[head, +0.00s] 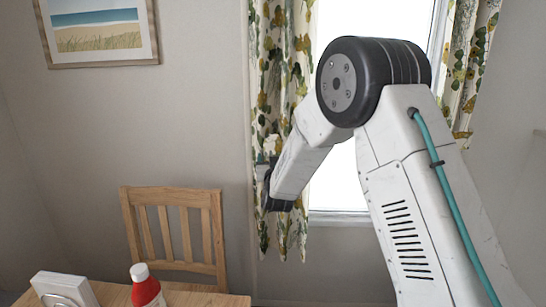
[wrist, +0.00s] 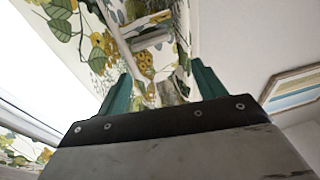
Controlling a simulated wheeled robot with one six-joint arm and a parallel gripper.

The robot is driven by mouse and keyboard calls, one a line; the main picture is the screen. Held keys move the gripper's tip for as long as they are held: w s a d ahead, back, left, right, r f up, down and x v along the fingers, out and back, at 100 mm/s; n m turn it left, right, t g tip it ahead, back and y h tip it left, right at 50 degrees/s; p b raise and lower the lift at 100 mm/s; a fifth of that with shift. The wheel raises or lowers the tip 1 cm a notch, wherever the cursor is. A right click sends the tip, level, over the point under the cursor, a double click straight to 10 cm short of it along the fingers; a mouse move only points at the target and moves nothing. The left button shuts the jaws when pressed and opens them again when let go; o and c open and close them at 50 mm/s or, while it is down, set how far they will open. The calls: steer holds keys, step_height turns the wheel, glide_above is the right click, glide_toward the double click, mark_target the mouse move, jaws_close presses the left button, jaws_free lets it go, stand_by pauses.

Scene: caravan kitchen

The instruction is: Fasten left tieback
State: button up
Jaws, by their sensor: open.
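The left curtain (head: 272,70), white with green and yellow leaf print, hangs at the left side of the window. My gripper (wrist: 161,70) is open, its two green fingers pointing at the curtain. Printed cloth (wrist: 145,62) shows between and beyond the fingers in the wrist view. A pale grey strip (wrist: 152,39) crosses the cloth just past the fingertips; I cannot tell whether it is the tieback or its holder. In the head view my arm's dark wrist end is in front of the curtain, and the fingertips are not clear. Nothing is visibly gripped.
The bright window (head: 340,175) lies right of the curtain, with another curtain (head: 468,65) at its far side. A wooden chair (head: 180,267) and a table (head: 205,299) with a red bottle (head: 146,290) and a white box (head: 62,288) stand lower left. A framed picture (head: 100,30) hangs on the wall.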

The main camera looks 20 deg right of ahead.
mark_target(273, 153)
step_height(273, 153, down, 5)
steer(key=m+t+h, duration=0.1)
steer(key=t+h, duration=0.1)
steer(key=h, duration=0.1)
steer(key=shift+x, duration=4.1)
steer(key=shift+a+r, duration=0.15)
steer(key=c, duration=1.3)
